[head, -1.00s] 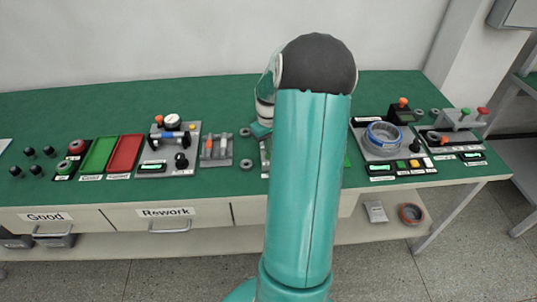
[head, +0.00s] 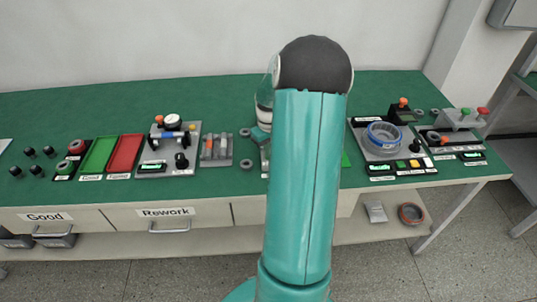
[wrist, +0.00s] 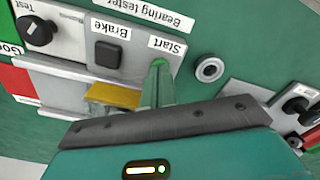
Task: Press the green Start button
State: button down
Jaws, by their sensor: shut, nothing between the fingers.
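In the wrist view, which shows the labels upside down, the bearing tester panel (wrist: 80,52) carries a "Start" label. A small patch of green, which looks like the Start button (wrist: 158,64), shows right beside that label. My gripper (wrist: 158,84) is shut and empty, with its narrow fingertips over the button. They hide most of it, and I cannot tell whether they touch it or whether it is pressed. In the head view my arm covers most of this station and the gripper.
A black Brake button (wrist: 106,54) and a black Test knob (wrist: 36,29) are on the same panel. A yellow part (wrist: 113,95) lies close to my fingers. A grey ring (wrist: 209,69) lies on the green bench beside the panel. Other stations (head: 390,145) stand to the right.

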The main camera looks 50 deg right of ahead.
notch_tip(320, 180, up, 14)
dwell(1.1)
dwell(0.4)
jog(key=w+a+r+n+t+h, duration=0.1)
jog(key=a+r, duration=0.3)
jog(key=a, duration=0.7)
jog(key=w+a+r+n+t+h, duration=0.15)
jog(key=a+r, duration=0.35)
jog(key=a, duration=0.6)
jog(key=s+a+t, duration=0.1)
jog(key=s+a, duration=0.2)
jog(key=a, duration=0.3)
jog(key=s+a+n+t+y, duration=0.1)
jog(key=s+a, duration=0.2)
jog(key=a, duration=0.4)
jog(key=s+a+t+y, duration=0.1)
jog(key=s+a, duration=0.3)
jog(key=a, duration=0.2)
jog(key=shift+a+r, duration=0.2)
jog(key=shift+r, duration=0.15)
